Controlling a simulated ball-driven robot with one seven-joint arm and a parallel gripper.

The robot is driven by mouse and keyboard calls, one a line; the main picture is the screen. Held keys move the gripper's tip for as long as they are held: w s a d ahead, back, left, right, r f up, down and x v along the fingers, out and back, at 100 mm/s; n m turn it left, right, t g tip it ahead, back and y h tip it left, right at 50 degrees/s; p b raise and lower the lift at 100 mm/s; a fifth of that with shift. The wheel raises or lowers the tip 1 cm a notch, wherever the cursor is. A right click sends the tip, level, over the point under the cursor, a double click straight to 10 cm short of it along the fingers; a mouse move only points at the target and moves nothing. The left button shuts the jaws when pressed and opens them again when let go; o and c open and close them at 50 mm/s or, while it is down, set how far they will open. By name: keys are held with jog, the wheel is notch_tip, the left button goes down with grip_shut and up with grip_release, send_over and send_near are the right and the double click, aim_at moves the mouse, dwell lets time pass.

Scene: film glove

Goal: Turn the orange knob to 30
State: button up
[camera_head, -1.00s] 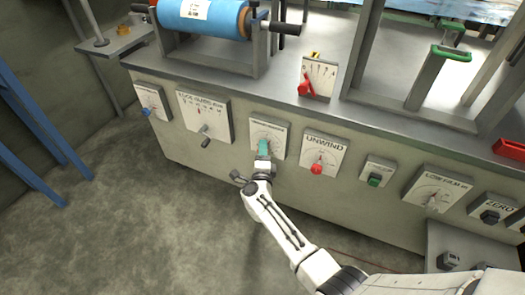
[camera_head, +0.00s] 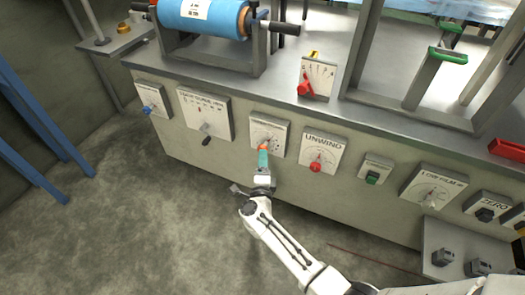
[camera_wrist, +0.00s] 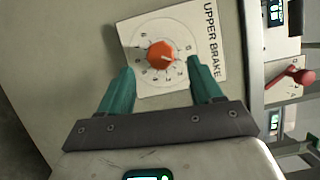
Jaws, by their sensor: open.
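The orange knob (camera_wrist: 162,55) sits on a white dial plate (camera_wrist: 150,27) labelled UPPER BRAKE. A pale pointer line shows on the knob, but the digits around it are too small to read surely. In the head view the knob (camera_head: 264,146) shows just above my gripper's fingertips. My gripper (camera_wrist: 158,74) has two teal fingers, spread open on either side of the knob and short of it in the wrist view. The fingers appear apart from the knob. My gripper (camera_head: 263,152) faces the panel in the head view.
An UNWIND dial with a red knob (camera_head: 316,167) is just right of the dial plate. A dial with a dark handle (camera_head: 205,139) is to the left. A red lever (camera_head: 304,88) stands on the ledge above.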

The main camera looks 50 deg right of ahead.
jog(key=v, duration=0.5)
jog(key=shift+p, duration=0.35)
